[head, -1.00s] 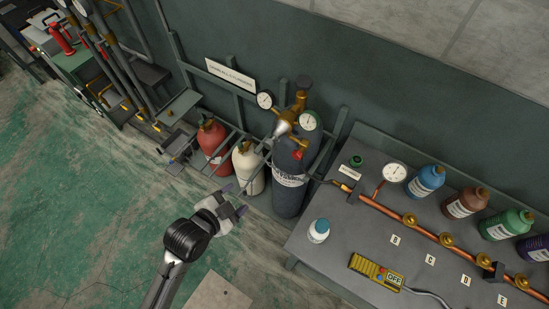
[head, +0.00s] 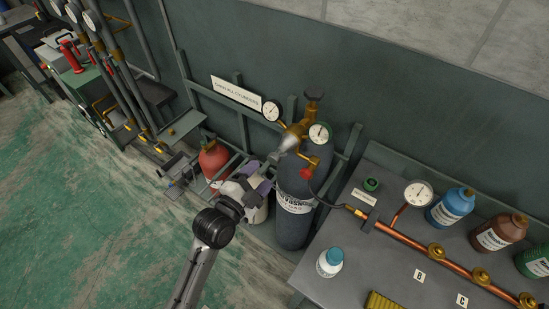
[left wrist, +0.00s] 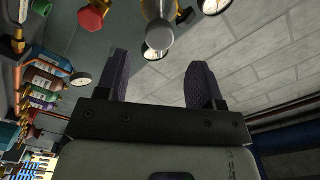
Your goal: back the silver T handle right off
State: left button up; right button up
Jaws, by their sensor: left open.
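The silver T handle (head: 289,143) sticks out from the front of the brass regulator (head: 302,129) on top of the dark grey cylinder (head: 291,180). In the left wrist view the silver handle (left wrist: 160,36) points toward the camera, at the upper middle, beyond the fingertips. My left gripper (head: 261,176) is open and empty, below and left of the handle in the head view, apart from it. Its two dark ridged fingers (left wrist: 157,70) are spread in the left wrist view. My right gripper is in neither view.
Gauges (head: 271,111) (head: 319,134) flank the regulator. A red knob (head: 306,173) sits below it, with a black hose toward the bench. The bench (head: 330,290) is on the right.

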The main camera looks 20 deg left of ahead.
aim_at(272, 161)
pick_arm(q)
jog(key=x, duration=0.6)
jog(key=shift+w, duration=0.1)
jog(key=shift+w+d, duration=0.15)
jog(key=shift+w, duration=0.4)
jog(key=shift+c, duration=0.4)
